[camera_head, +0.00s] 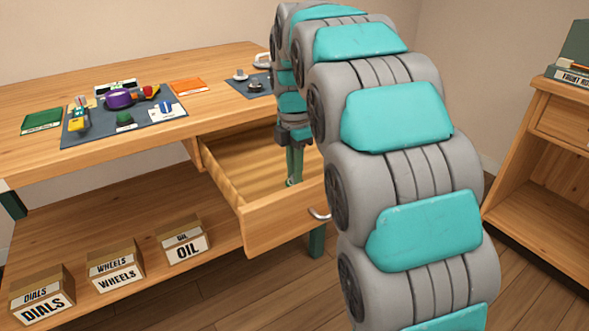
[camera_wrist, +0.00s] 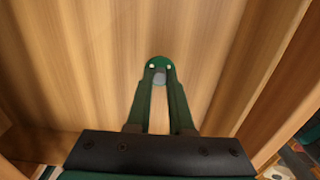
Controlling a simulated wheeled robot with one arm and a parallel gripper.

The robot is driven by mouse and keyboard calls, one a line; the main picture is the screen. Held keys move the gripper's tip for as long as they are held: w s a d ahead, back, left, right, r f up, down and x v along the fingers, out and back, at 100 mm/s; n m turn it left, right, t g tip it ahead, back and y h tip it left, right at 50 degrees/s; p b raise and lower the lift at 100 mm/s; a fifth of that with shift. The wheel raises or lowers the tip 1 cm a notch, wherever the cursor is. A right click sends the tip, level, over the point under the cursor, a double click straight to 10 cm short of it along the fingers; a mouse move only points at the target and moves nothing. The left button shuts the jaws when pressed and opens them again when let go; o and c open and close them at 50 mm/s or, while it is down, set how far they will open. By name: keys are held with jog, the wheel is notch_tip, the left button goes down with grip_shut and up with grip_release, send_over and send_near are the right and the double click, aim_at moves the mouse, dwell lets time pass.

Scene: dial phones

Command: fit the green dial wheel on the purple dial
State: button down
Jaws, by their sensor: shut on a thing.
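My gripper (camera_head: 294,181) points down inside the open drawer, and its green fingers show in the wrist view (camera_wrist: 158,88). The fingers are shut on a small round green piece with pale spots, which looks like the green dial wheel (camera_wrist: 158,62). The fingers hide part of it, and I cannot tell whether it touches the drawer floor. The purple dial (camera_head: 119,99) sits on the dark mat at the left of the table, far from my gripper. A small dark green object (camera_head: 125,119) lies in front of it.
The wooden drawer (camera_head: 285,220) stands open around my gripper, its walls close by. The dark mat (camera_head: 83,135) also bears several small coloured parts. A green book (camera_head: 41,122) and an orange one (camera_head: 188,86) flank it. Labelled boxes (camera_head: 116,270) stand on the lower shelf.

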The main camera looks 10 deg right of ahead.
jog(key=c, duration=0.8)
grip_release()
